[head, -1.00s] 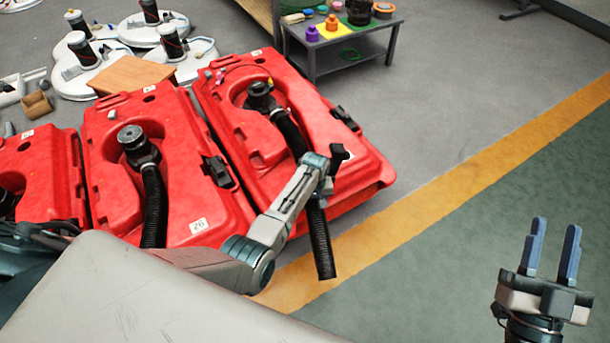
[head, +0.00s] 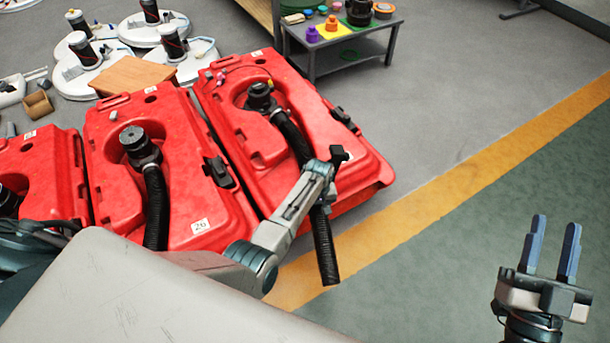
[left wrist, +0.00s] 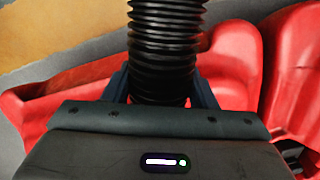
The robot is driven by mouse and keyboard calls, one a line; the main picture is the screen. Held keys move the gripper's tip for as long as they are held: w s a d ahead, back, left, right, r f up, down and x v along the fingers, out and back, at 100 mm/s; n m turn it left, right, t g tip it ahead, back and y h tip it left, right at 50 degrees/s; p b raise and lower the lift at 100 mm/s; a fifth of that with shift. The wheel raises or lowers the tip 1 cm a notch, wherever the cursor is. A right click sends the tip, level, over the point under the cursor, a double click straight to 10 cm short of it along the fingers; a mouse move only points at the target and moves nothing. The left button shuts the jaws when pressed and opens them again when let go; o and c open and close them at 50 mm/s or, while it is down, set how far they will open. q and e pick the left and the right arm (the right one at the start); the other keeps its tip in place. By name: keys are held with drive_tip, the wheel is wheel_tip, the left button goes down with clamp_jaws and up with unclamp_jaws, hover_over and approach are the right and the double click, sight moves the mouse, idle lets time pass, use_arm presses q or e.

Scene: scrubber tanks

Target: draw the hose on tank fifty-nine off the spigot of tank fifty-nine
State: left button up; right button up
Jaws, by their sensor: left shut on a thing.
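A black ribbed hose (head: 326,255) runs down over the rightmost red tank (head: 352,168), its lower end hanging past the tank's front edge. Its upper end is at the black-capped spigot (head: 260,94) in that tank's recess; I cannot tell whether it is still seated. The tank's number label is too small to read. My left gripper (head: 322,185) is shut on the hose around its middle, partly hidden by its own wrist. In the left wrist view the hose (left wrist: 166,45) stands between the two fingers. My right gripper (head: 552,250) is open and empty, far right over the floor.
A middle red tank (head: 112,185), labelled what looks like 26, has its own black hose (head: 157,205). Another red tank (head: 45,160) stands at left. White round machines (head: 85,60) and a grey table (head: 335,60) stand behind. The floor at right is clear.

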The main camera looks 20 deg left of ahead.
use_arm(q)
drive_tip(key=shift+s+d, duration=0.35)
drive_tip(key=shift+d, duration=0.1)
drive_tip(key=shift+s+d+p, duration=0.15)
drive_tip(key=shift+p, duration=0.2)
drive_tip(key=shift+s+d+p, duration=0.35)
drive_tip(key=shift+d, duration=0.05)
drive_tip(key=o, duration=1.8)
drive_tip(key=shift+a, duration=0.1)
drive_tip(key=shift+w, duration=0.1)
drive_tip(key=shift+r, duration=0.1)
drive_tip(key=shift+r+p, duration=3.45)
drive_tip(key=shift+p, duration=0.35)
